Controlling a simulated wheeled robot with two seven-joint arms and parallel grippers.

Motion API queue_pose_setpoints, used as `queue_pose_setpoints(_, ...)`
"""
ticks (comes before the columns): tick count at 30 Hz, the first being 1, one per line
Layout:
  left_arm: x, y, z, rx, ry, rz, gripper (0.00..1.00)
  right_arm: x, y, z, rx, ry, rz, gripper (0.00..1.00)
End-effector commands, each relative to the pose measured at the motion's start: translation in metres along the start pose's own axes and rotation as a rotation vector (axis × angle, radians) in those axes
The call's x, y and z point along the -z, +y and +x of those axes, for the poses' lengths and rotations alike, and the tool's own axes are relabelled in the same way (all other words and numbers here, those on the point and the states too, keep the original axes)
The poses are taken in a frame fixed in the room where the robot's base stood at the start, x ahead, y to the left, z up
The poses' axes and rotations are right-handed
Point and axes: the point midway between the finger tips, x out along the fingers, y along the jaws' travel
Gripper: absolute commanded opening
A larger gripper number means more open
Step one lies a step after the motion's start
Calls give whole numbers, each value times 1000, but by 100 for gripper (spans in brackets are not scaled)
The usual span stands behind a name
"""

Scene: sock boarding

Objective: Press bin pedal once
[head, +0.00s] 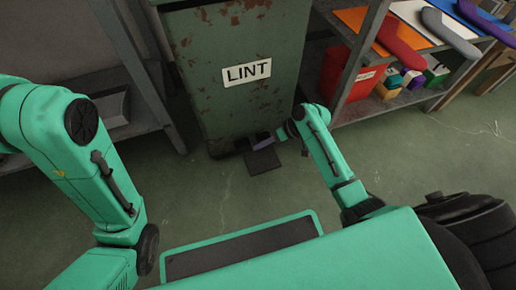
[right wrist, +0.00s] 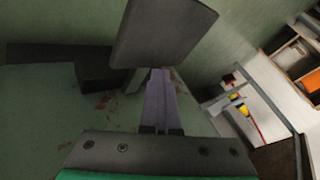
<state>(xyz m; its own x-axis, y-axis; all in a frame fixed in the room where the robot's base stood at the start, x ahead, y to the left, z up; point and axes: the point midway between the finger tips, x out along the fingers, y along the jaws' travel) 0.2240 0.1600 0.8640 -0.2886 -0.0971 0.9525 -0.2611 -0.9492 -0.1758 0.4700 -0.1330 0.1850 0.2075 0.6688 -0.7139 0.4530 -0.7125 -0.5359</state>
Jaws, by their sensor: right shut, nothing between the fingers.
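The green, rust-speckled bin (head: 232,105) with a white LINT label (head: 247,73) stands at the back centre of the head view. Its dark, flat pedal (head: 263,161) sticks out low at its front, close to the floor. The pedal also shows as a dark plate in the right wrist view (right wrist: 166,32). My right gripper (head: 261,144) is low at the bin's foot, its shut, empty purple-grey fingers (right wrist: 158,97) beside the pedal. The fingertips end at the plate's edge in the wrist view; I cannot tell if they touch. My left arm shows, but its gripper does not.
A metal shelf (head: 360,50) stands right of the bin, with coloured boards on top and a red box (head: 347,76) and small items below. Another grey shelf (head: 135,70) stands to the left. The green floor (head: 420,150) at right is clear.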

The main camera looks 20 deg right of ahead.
Motion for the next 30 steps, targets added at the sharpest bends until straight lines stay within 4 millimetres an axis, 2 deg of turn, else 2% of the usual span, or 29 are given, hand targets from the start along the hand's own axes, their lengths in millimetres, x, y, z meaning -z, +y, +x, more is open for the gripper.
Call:
queue_pose_setpoints(1, 0, 0, -1, 0, 0, 0, 50, -7, 2, 4, 1, -16, 7, 0)
queue_pose_setpoints(30, 1, 1, -5, 0, 0, 0, 50, -16, 8, 13, 1, -23, 10, 0)
